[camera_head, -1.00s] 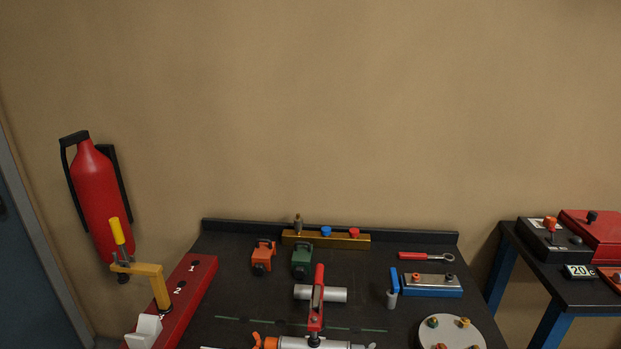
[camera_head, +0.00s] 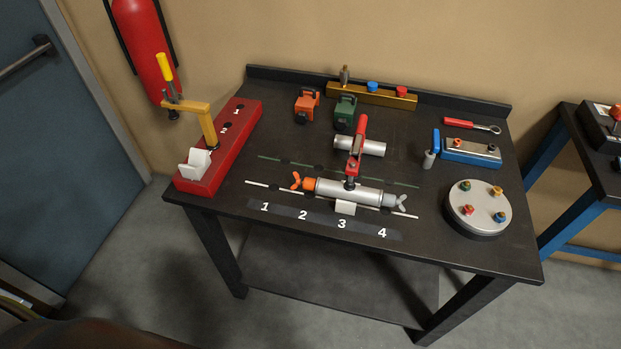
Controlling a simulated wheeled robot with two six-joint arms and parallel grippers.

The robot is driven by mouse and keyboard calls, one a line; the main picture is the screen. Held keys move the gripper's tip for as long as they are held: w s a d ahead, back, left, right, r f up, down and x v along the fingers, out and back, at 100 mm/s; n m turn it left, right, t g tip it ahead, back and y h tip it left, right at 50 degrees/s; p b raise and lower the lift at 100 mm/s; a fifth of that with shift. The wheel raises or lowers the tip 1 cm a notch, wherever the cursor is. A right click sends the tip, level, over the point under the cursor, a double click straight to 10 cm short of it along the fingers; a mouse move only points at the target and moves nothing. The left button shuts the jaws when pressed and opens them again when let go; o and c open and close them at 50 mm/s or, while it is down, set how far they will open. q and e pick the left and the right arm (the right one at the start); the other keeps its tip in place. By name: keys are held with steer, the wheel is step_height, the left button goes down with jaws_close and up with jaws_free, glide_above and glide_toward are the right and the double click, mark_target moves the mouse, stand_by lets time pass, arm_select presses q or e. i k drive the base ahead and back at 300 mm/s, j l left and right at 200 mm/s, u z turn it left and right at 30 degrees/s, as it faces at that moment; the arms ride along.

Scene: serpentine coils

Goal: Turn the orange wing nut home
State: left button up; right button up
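The orange wing nut (camera_head: 296,181) is on the left end of a silver cylinder (camera_head: 345,192) that lies crosswise near the table's front, beside an orange collar (camera_head: 309,184). A grey wing nut (camera_head: 401,202) is on the cylinder's right end. A clamp with a red handle (camera_head: 360,133) stands at the cylinder's middle, its foot on or against the cylinder. A white block (camera_head: 345,208) is at the cylinder's front. Neither of my grippers is in view.
A red base (camera_head: 220,165) with a yellow-handled clamp stands at the table's left. A round grey plate (camera_head: 478,213) with coloured knobs and a blue block (camera_head: 470,155) are at the right. Numbers 1 to 3 and beyond mark the front strip (camera_head: 323,219), which is clear.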

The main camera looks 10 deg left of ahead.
mark_target(296, 176)
steer(key=i+j+z, duration=0.15)
steer(key=j+z, duration=0.15)
steer(key=j, duration=0.55)
steer(key=j+z, duration=0.25)
steer(key=j, duration=0.6)
steer(key=k, duration=0.35)
steer(key=k+l+u, duration=0.2)
steer(key=k, duration=0.2)
steer(key=k+l+u, duration=0.15)
steer(key=k, duration=0.3)
